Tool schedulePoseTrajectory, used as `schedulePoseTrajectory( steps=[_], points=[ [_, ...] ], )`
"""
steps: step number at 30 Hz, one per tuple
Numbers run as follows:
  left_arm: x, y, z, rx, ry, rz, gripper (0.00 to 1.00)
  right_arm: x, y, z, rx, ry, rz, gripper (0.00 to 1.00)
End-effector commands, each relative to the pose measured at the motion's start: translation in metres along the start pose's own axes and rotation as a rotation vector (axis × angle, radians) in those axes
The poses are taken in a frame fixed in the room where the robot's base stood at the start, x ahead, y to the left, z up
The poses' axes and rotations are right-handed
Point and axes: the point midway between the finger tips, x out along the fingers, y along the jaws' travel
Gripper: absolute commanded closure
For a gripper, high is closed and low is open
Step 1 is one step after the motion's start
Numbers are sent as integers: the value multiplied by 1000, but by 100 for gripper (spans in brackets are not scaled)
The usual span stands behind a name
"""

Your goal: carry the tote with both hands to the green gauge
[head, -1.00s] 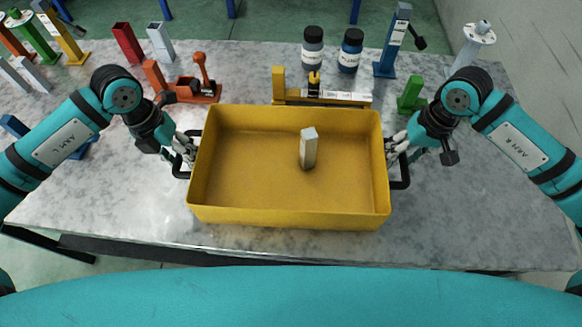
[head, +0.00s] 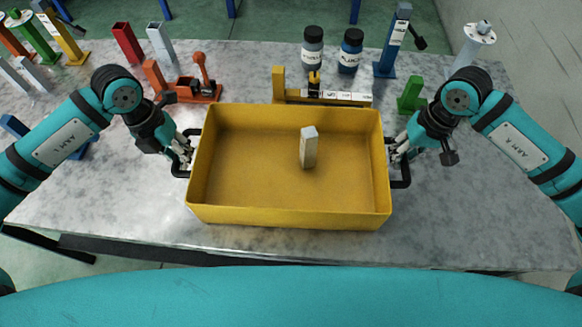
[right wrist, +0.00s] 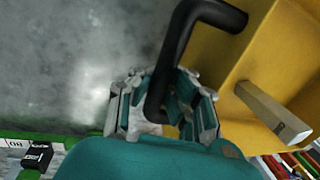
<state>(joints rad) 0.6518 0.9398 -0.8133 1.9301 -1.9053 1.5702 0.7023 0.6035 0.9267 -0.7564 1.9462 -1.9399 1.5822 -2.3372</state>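The yellow tote (head: 290,214) stands level at the middle of the table, with a black handle on each short side. A pale grey upright block (head: 309,150) stands inside it. My left gripper (head: 184,152) is at the left handle, its fingers drawn in around it. My right gripper (head: 398,150) is at the right handle; in the right wrist view its fingers (right wrist: 164,95) close on both sides of the black bar. The green gauge (head: 411,96) is behind the tote at the right, partly hidden by my right arm; its green bar (right wrist: 50,137) also shows in the right wrist view.
A yellow gauge (head: 325,97) with white labels lies close behind the tote. Two bottles (head: 312,48), a blue post (head: 392,45) and an orange clamp (head: 195,92) stand farther back. The table (head: 480,220) is clear at the right front.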

Motion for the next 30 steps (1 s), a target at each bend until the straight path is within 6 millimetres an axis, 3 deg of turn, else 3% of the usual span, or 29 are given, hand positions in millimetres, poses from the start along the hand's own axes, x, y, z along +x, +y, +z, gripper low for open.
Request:
schedulePoseTrajectory(
  steps=[11, 24, 30],
  points=[
    [-8, 1, 1, -3, -4, 6, 100, -8, 1, -1, 3, 4, 5, 100],
    [-48, -5, 1, -5, -3, 8, 100, -48, -6, -1, 4, 3, 8, 100],
    [-52, -6, 1, -5, -2, 9, 100, -52, -6, -1, 5, 3, 9, 100]
  ],
)
